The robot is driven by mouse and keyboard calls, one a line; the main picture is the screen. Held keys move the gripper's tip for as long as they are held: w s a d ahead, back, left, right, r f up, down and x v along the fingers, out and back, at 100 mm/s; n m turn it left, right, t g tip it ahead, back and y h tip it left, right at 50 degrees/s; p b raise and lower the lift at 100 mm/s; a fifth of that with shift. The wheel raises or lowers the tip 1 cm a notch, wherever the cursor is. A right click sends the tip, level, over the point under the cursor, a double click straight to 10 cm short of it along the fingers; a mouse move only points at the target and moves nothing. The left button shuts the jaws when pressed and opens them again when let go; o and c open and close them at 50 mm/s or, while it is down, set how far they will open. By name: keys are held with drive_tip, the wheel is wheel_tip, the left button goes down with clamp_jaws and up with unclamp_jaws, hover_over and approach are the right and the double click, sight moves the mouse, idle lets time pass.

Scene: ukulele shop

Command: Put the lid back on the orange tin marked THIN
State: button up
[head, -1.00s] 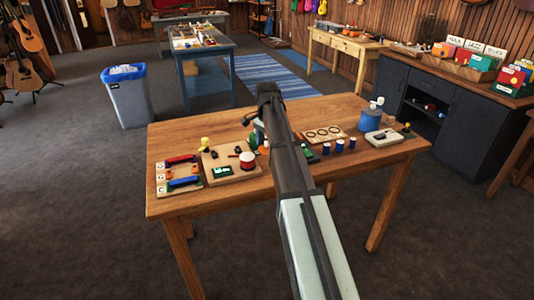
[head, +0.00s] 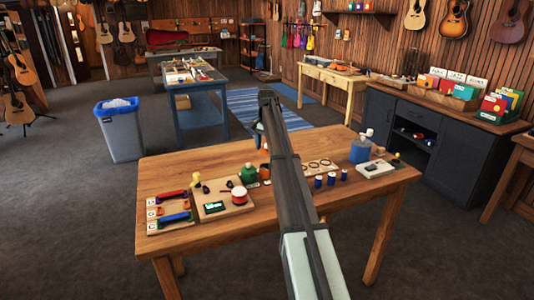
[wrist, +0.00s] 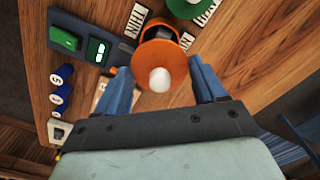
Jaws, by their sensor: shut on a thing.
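My gripper (wrist: 160,68) is shut on the orange lid (wrist: 175,62), a disc with a white knob, its blue fingers at either side of the rim. In the wrist view the orange tin (wrist: 150,23) stands open just beyond the lid, its dark inside partly showing. The lid overlaps the tin's near side in the picture; I cannot tell whether they touch. In the head view my arm hides most of the tin (head: 264,170).
A green tin (head: 248,173) stands close left of the orange one. The board with a red-and-white drum shape (head: 239,196) lies left. Several blue pots (head: 331,178) and a blue bottle (head: 361,150) stand right. The table's front (head: 250,225) is clear.

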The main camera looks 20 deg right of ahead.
drive_tip(key=shift+f+n, duration=0.1)
drive_tip(key=shift+n, duration=0.5)
drive_tip(key=shift+f, duration=0.2)
drive_tip(key=shift+f, duration=2.95)
drive_tip(key=shift+f, duration=0.15)
drive_tip(key=o, duration=1.1)
